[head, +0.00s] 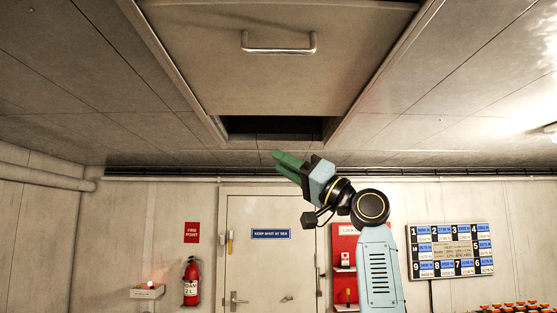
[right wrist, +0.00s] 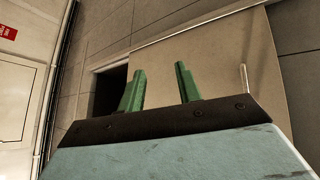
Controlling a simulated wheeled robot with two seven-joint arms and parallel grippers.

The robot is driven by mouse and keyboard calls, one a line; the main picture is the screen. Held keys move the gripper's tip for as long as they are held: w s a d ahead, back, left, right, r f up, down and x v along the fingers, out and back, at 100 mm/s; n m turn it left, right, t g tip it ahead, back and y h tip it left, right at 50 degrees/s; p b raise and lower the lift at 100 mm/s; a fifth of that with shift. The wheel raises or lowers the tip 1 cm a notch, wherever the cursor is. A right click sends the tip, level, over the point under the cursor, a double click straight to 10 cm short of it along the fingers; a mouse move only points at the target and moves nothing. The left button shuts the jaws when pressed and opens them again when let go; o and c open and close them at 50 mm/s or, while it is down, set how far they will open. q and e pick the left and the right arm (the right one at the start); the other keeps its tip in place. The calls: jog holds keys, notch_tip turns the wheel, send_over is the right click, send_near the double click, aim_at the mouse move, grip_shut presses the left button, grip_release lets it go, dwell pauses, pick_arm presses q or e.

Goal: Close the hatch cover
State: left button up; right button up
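The hatch cover (head: 275,78) is a flat beige panel overhead, set between two side rails in the ceiling. A metal bar handle (head: 279,48) is fixed to it. A dark gap (head: 275,125) shows at the far end of the cover, so the opening is partly uncovered. My right gripper (head: 279,158) has green fingers and is raised below the ceiling, lower in the picture than the gap and apart from the handle. In the right wrist view its fingers (right wrist: 160,72) are spread and empty, with the cover (right wrist: 215,60) beyond and the handle (right wrist: 246,78) to their right. My left gripper is not in view.
Pipes (head: 45,180) run along the left wall. A closed door (head: 270,265), a fire extinguisher (head: 191,282), a red panel (head: 346,245) and a numbered board (head: 450,250) are at the far wall. The space around the handle looks clear.

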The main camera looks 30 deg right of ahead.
aim_at(278, 51)
jog(key=s+r+n+g+y, duration=0.2)
jog(key=s+r+n+y, duration=0.4)
jog(key=s+r, duration=0.65)
jog(key=shift+m+y, duration=0.4)
jog(key=p+x, duration=0.3)
jog(key=x, duration=0.2)
jog(key=p+x, duration=0.3)
jog(key=x, duration=0.3)
jog(key=shift+s+d+r, duration=0.1)
jog(key=shift+d+r, duration=0.1)
jog(key=shift+w+a+r+p, duration=0.4)
jog(key=shift+w+a+p, duration=0.05)
jog(key=shift+p, duration=0.05)
grip_shut()
